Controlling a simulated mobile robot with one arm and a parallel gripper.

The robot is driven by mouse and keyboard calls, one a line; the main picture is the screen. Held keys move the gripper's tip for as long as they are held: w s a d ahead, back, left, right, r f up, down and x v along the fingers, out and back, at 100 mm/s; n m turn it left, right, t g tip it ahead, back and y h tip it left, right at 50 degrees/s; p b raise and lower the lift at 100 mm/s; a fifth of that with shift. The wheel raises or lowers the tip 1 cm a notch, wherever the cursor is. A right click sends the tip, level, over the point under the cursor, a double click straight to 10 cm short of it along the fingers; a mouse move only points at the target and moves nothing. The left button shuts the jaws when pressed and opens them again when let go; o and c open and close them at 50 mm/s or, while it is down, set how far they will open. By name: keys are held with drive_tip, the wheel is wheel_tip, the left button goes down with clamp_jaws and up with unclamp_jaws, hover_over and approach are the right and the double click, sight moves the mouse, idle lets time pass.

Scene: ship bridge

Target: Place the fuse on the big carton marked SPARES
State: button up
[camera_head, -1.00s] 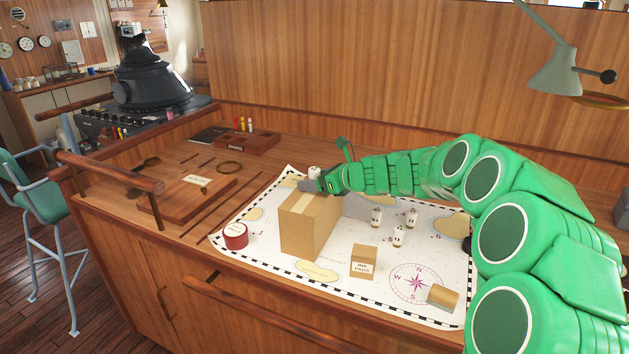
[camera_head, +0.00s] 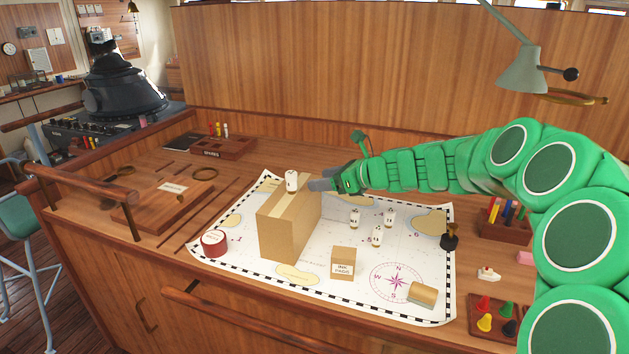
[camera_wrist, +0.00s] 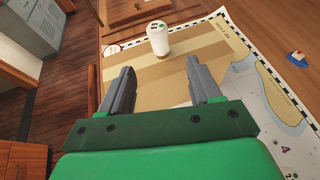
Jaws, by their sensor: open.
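A white cylindrical fuse (camera_head: 291,181) stands upright on top of the big brown carton (camera_head: 277,226), toward its far end. In the wrist view, the fuse (camera_wrist: 158,38) stands on the tan carton top (camera_wrist: 150,72), ahead of my fingertips. My gripper (camera_head: 320,185) is at the carton's right, apart from the fuse. In the wrist view, my gripper (camera_wrist: 160,82) has its two grey fingers spread with nothing between them. No SPARES lettering shows on the visible carton faces.
Several small white cylinders (camera_head: 376,237) stand on the chart (camera_head: 330,292), right of the carton. A wooden tray (camera_head: 235,150) sits at the back left.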

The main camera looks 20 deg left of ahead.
drive_tip(key=shift+s+d+r, duration=0.1)
drive_tip(key=shift+d+r, duration=0.05)
drive_tip(key=shift+d, duration=0.15)
drive_tip(key=shift+s, duration=0.1)
